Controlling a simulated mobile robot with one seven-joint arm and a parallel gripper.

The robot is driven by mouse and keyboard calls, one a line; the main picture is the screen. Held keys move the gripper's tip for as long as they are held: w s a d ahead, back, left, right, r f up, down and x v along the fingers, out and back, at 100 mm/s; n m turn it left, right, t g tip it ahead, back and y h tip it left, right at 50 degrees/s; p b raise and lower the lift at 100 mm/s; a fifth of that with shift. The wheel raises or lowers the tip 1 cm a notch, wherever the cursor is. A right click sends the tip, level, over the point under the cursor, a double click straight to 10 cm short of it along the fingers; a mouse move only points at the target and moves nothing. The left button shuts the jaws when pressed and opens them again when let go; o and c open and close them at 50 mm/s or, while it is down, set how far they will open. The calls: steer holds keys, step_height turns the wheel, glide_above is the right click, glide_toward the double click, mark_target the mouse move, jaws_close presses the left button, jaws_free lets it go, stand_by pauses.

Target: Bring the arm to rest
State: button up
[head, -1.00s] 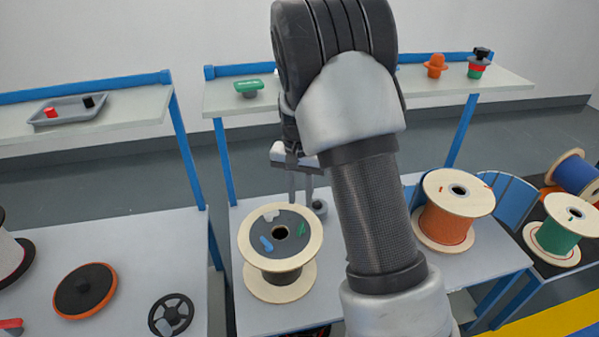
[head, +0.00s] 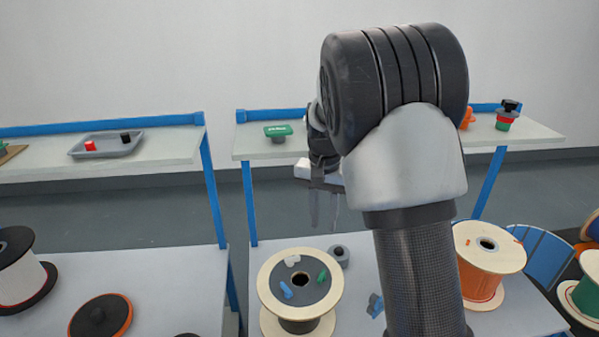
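My gripper (head: 324,222) hangs in the air in the head view, fingers pointing down. The two thin fingers show with a gap between them and nothing in it. It is above and behind the black-topped cable spool (head: 300,272) on the lower bench, clear of it. My arm rises at the right of the middle and hides part of the bench and shelf behind it.
A small grey ring (head: 339,256) and a blue piece (head: 375,305) lie near the spool. An orange spool (head: 487,265) stands to the right. The upper shelf (head: 220,153) holds a grey tray (head: 107,146) and a green item (head: 278,132). A white spool (head: 20,270) is at left.

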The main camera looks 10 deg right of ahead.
steer(key=s+r+n+t+y+p, duration=0.1)
steer(key=s+r+n+t+p, duration=0.3)
steer(key=s+r, duration=1.45)
steer(key=s+r+n+t+p, duration=0.1)
steer(key=s, duration=0.7)
steer(key=shift+n+t+h+p, duration=0.3)
steer(key=shift+n+p, duration=0.05)
steer(key=shift+n, duration=0.05)
steer(key=shift+d, duration=0.1)
